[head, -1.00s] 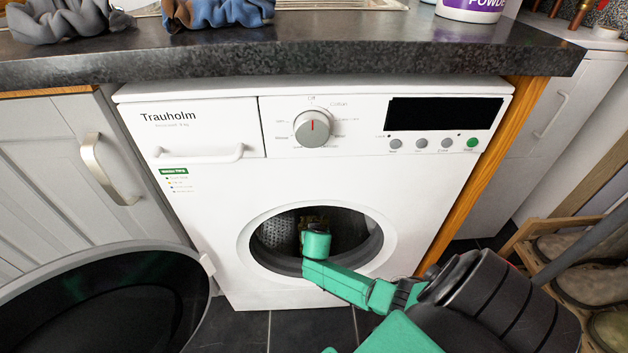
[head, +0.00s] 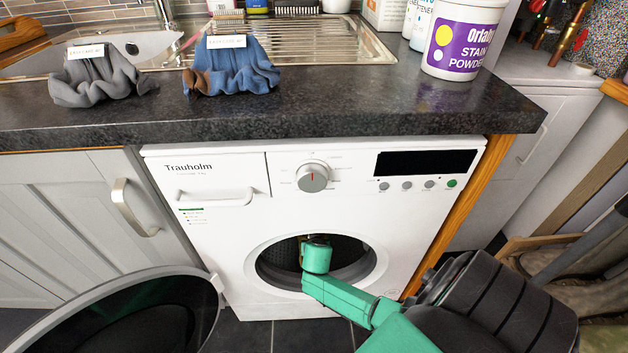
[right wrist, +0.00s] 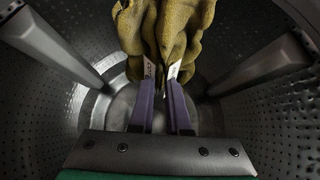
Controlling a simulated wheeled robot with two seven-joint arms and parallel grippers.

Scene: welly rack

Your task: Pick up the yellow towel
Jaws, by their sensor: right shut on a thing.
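The yellow towel (right wrist: 166,25) hangs bunched in the upper middle of the right wrist view, inside the washing machine drum (right wrist: 60,95). My right gripper (right wrist: 161,78) is shut on the towel's lower folds, which bulge around the fingertips. In the head view my right arm reaches through the round door opening of the white washing machine (head: 225,235). There the wrist hides the fingers and nearly all of the towel. My left gripper is in neither view.
The machine's round door (head: 140,320) stands open at the lower left. The dark worktop (head: 330,110) above holds a grey cloth (head: 98,80), a blue cloth (head: 228,68) and a stain powder tub (head: 462,40). A wooden rack stands at the right.

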